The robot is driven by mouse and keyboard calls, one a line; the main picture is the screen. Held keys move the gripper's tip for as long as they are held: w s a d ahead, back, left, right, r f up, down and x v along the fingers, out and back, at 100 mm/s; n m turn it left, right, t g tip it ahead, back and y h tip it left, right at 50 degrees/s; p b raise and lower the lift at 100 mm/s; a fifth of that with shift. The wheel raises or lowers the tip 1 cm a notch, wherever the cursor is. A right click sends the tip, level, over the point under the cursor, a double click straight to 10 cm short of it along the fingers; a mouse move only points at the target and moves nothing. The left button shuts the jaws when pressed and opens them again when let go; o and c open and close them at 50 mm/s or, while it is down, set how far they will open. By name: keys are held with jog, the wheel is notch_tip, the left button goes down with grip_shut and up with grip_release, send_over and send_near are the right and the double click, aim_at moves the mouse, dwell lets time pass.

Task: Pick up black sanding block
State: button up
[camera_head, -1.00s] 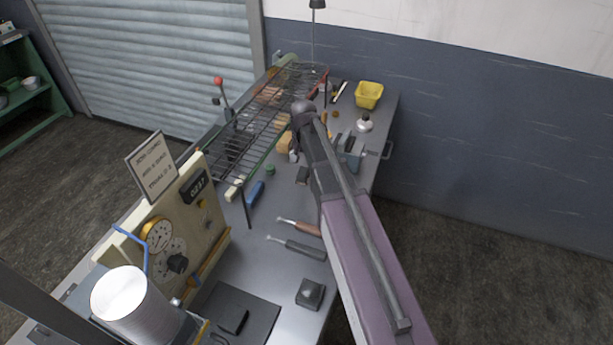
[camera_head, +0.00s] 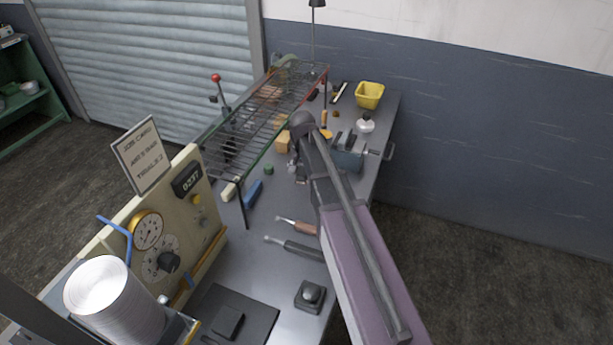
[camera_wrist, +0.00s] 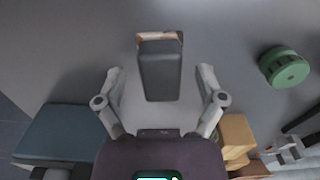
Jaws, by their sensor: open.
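The black sanding block (camera_wrist: 160,75), dark grey with a brownish far edge, lies on the grey bench top in the wrist view. My gripper (camera_wrist: 161,82) is open, with one finger on each side of the block and a visible gap on both sides. The block's far end reaches beyond the fingertips. I cannot tell how high the fingers are above the bench. In the head view my gripper (camera_head: 297,168) is over the middle of the bench, partly behind my arm, and the block cannot be made out there.
A green round piece (camera_wrist: 285,67) lies right of the block, a yellow-orange block (camera_wrist: 237,135) lower right. A blue-grey vise (camera_head: 348,160) stands right of my gripper. A wire rack (camera_head: 265,115) stands to the left.

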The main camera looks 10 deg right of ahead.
aim_at(303, 171)
dwell(0.3)
grip_shut()
jog(key=shift+r, duration=0.15)
dwell(0.3)
notch_tip(303, 171, up, 10)
jog(key=p, duration=1)
dwell(0.5)
jog(key=c, duration=0.9)
grip_release()
jog(key=shift+c, duration=1.1)
jog(key=shift+f, duration=0.2)
